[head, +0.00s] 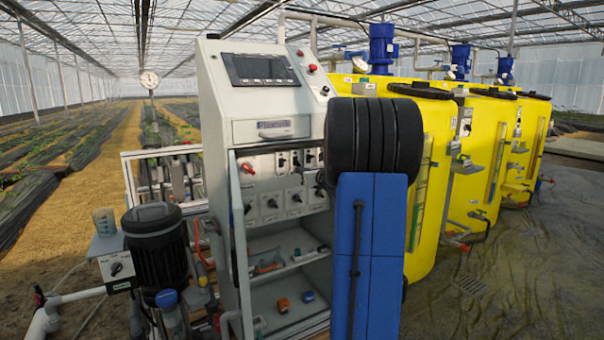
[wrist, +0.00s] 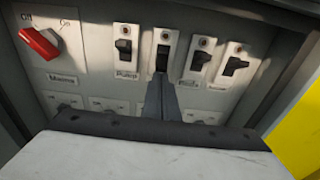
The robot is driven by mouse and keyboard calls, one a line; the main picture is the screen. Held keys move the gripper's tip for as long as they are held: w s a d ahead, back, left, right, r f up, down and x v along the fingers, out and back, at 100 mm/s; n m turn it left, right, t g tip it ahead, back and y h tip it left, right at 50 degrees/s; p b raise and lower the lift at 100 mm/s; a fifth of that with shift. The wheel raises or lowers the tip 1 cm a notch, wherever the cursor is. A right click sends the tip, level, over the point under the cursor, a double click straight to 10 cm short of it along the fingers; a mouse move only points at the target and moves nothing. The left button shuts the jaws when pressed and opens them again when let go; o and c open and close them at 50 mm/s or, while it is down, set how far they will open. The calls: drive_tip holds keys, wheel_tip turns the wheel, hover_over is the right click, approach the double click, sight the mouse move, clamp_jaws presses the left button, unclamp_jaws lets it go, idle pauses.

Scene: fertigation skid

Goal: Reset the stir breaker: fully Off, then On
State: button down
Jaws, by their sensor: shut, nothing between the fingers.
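Several black toggle breakers stand in a row on a grey panel in the wrist view. The leftmost is labelled Pump (wrist: 124,47). The second breaker (wrist: 163,56) has its label hidden behind my gripper (wrist: 160,80). My gripper is shut and empty, with its fingertips at or just below that second toggle; I cannot tell whether they touch. The third breaker (wrist: 200,60) and fourth breaker (wrist: 235,65) have blurred labels. No label legibly reads stir. The second toggle looks dark and lower in its slot; its exact position is unclear. In the head view my arm hides the gripper.
A red rotary switch (wrist: 40,42) sits left of the breakers. A row of knobs (head: 295,198) lies below them in the cabinet (head: 217,130), whose frame edges border the opening. Yellow tanks (head: 440,200) stand to the right; a black pump motor (head: 155,250) stands to the left.

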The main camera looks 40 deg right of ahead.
sight(298, 164)
drive_tip(key=shift+r, duration=0.15)
drive_tip(key=shift+s+r+g+y, duration=0.25)
drive_tip(key=shift+r+g+y, duration=0.35)
drive_tip(key=shift+g, duration=0.5)
drive_tip(key=shift+r+g, duration=0.2)
drive_tip(key=shift+g, duration=0.2)
drive_tip(key=shift+r, duration=0.25)
drive_tip(key=shift+a+r, duration=0.1)
drive_tip(key=shift+r, duration=0.45)
